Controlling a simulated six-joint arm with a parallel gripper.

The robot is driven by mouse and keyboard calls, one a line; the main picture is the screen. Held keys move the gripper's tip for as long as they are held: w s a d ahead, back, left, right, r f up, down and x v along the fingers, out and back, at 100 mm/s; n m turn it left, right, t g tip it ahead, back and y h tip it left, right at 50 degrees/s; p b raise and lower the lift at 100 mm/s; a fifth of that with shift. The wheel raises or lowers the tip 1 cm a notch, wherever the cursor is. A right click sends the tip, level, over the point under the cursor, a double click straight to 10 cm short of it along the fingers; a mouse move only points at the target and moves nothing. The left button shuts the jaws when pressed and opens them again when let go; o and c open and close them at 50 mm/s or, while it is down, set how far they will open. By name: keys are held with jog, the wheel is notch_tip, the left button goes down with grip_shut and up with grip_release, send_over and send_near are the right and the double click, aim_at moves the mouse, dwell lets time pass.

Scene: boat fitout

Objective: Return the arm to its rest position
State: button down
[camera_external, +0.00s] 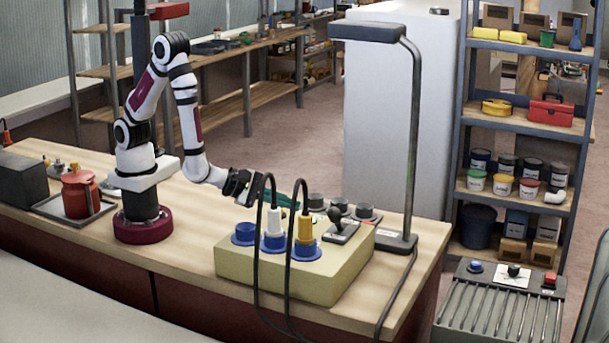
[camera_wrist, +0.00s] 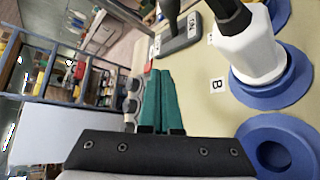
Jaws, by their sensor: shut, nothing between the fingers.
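My arm stands on its dark red base on the workbench (camera_external: 190,262), bent up and over. My gripper (camera_external: 284,201) is held just above the left back part of a beige socket box (camera_external: 335,282). Its green fingers (camera_wrist: 160,103) lie side by side in the wrist view, shut with nothing between them. On the box are blue sockets, one empty (camera_external: 243,233). A white plug (camera_external: 274,224) and a yellow plug (camera_external: 305,230) with black cables stand upright in the others. The white plug (camera_wrist: 248,55) and the empty socket (camera_wrist: 275,150) are right of the fingers in the wrist view.
A lever switch (camera_external: 340,228) sits on the box, with several grey round parts behind it. A lamp post (camera_external: 413,130) stands at the bench's right. A red canister (camera_external: 80,192) on a tray is left of my base. Cables hang over the bench's front edge.

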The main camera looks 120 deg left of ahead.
jog(key=s+d+r+m+h, duration=0.2)
jog(key=d+r+m+h, duration=0.85)
jog(key=m, duration=0.65)
jog(key=s+a+r+m+g+y, duration=0.25)
jog(key=s+a+r+m, duration=0.2)
jog(key=s+m, duration=0.45)
jog(key=s+a+r+m+g+y, duration=0.1)
jog(key=s+a+r+m+y, duration=0.3)
jog(key=s+m, duration=0.5)
jog(key=s+f+m+g+h, duration=0.1)
jog(key=s+f+g, duration=0.6)
jog(key=s+f, duration=0.2)
jog(key=shift+s+f+m+h, duration=0.25)
jog(key=shift+s+m+h, duration=0.05)
jog(key=shift+m, duration=0.1)
